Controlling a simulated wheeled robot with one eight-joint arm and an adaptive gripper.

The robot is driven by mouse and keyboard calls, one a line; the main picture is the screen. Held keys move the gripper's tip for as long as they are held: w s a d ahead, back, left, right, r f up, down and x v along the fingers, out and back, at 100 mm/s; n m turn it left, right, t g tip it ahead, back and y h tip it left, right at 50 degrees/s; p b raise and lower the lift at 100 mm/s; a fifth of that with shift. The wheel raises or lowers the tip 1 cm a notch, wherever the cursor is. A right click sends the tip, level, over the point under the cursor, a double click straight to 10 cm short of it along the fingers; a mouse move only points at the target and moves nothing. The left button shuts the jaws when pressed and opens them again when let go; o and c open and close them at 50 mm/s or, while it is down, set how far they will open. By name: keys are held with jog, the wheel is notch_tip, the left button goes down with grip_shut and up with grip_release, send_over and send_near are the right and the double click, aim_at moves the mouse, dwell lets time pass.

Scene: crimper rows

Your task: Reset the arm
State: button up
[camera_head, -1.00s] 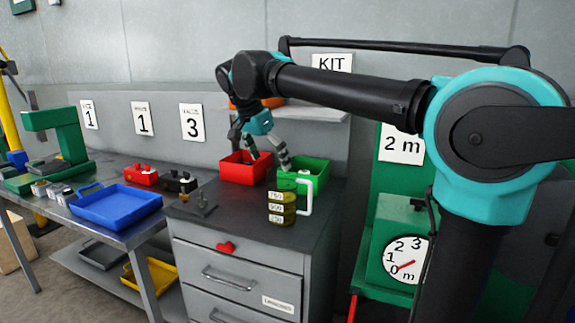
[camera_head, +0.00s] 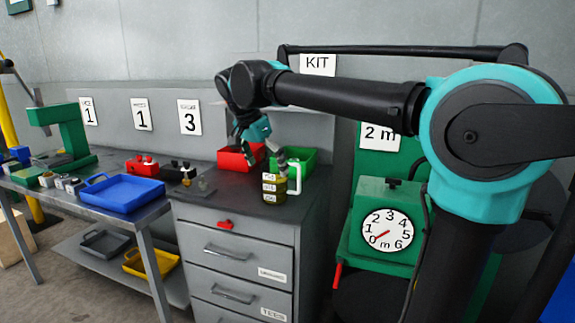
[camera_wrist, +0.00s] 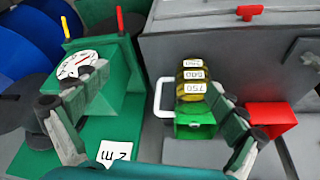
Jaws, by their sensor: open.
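My gripper (camera_head: 264,155) hangs at the end of my arm over the back of the grey drawer cabinet (camera_head: 235,245) in the head view. Its fingers are in front of the red bin (camera_head: 232,157) and the green bin (camera_head: 300,158). In the wrist view my gripper (camera_wrist: 140,105) has its two fingers spread wide with nothing held between them.
A green machine with a dial (camera_head: 388,230) stands right of the cabinet, close to my arm. A bench on the left holds a blue tray (camera_head: 123,195), a red block (camera_head: 142,167) and a green press (camera_head: 68,130). A grey wall is behind.

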jog(key=s+d+f+n+y, duration=0.2)
jog(key=s+d+f+n, duration=0.15)
jog(key=d+f, duration=1.35)
jog(key=s+d+f+n, duration=0.2)
jog(key=s+d+f, duration=0.1)
jog(key=s+f, duration=0.3)
jog(key=s+d+f+n+t, duration=0.1)
jog(key=s+d+f, duration=0.3)
jog(key=f, duration=0.6)
jog(key=shift+s+d+f+n+y, duration=0.25)
jog(key=shift+s+n+y, duration=0.25)
jog(key=shift+s, duration=0.55)
